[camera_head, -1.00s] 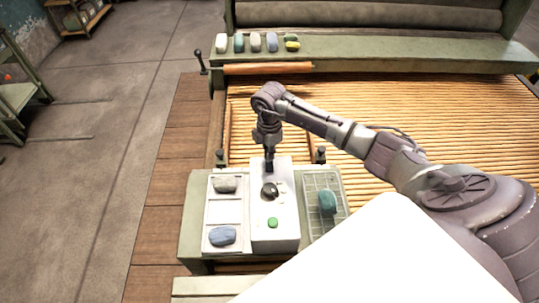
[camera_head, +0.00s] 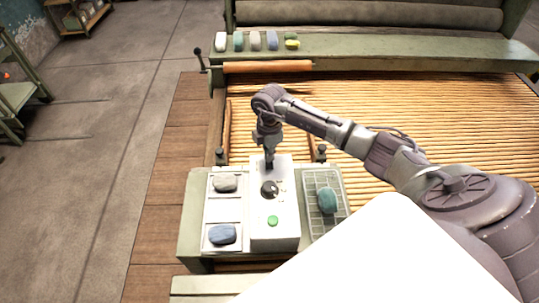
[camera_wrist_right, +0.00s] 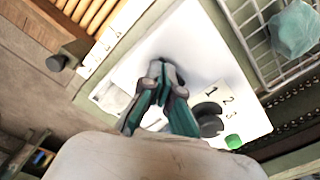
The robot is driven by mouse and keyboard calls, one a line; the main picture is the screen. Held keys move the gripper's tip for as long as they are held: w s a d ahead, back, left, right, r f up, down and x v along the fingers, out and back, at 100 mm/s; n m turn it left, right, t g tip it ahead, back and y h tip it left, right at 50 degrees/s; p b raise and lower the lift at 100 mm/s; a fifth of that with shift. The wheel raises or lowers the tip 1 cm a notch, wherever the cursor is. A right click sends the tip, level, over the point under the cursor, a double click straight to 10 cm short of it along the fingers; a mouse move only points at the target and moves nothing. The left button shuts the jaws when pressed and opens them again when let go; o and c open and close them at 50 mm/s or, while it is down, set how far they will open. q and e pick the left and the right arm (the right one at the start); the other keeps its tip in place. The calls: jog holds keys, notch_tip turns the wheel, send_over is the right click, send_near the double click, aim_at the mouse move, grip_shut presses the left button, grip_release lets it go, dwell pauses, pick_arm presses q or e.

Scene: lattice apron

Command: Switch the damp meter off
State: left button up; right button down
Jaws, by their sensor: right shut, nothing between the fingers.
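The damp meter (camera_head: 285,232) is a white box on the green stand, with a black round knob (camera_head: 269,188) and a green button (camera_head: 273,221) on top. The wrist view shows the knob (camera_wrist_right: 208,118) beside printed numbers 1, 2, 3, and the green button (camera_wrist_right: 233,141). My right gripper (camera_head: 269,163) points down at the far end of the meter, beyond the knob, shut and empty. Its fingertips (camera_wrist_right: 158,68) appear over the white top; I cannot tell whether they touch it. They hide part of the top. My left gripper is not in view.
A white two-part tray (camera_head: 223,210) with grey and blue lumps lies left of the meter. A wire rack (camera_head: 322,178) with a teal lump (camera_head: 328,200) lies right. Behind are the wooden slat apron (camera_head: 420,110), a roller (camera_head: 268,67) and a ledge holding several coloured lumps.

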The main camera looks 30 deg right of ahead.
notch_tip(320, 180, up, 7)
jog(key=p, duration=0.6)
dwell(0.3)
jog(key=shift+f, duration=0.1)
dwell(0.3)
